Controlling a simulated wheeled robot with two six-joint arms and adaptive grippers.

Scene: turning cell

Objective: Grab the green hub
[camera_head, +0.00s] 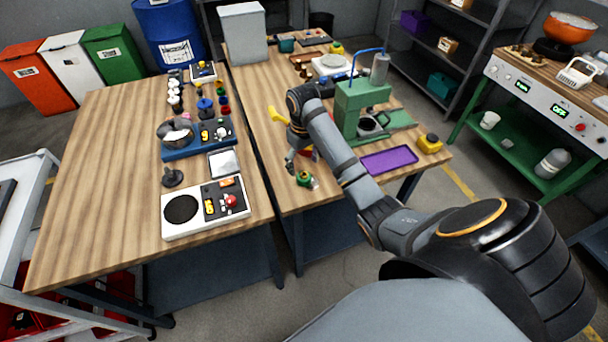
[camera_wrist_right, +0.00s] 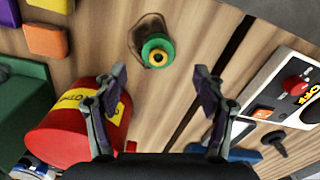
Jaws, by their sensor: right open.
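The green hub (camera_head: 304,179) sits near the front left corner of the right-hand wooden table. In the right wrist view the green hub (camera_wrist_right: 157,51) is a round green piece with a yellow ring and a dark centre. My right gripper (camera_head: 297,158) is just behind the hub in the head view. In the right wrist view my right gripper (camera_wrist_right: 160,80) is open, with the hub beyond the gap between its fingertips, apart from them. Nothing is between the fingers. My left gripper is not in view.
A red container (camera_wrist_right: 85,120) with a yellow label is close beside one finger. A green press (camera_head: 352,108) and a purple tray (camera_head: 389,160) stand to the right. A gap separates the table from the left table, which holds a white panel (camera_head: 190,225).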

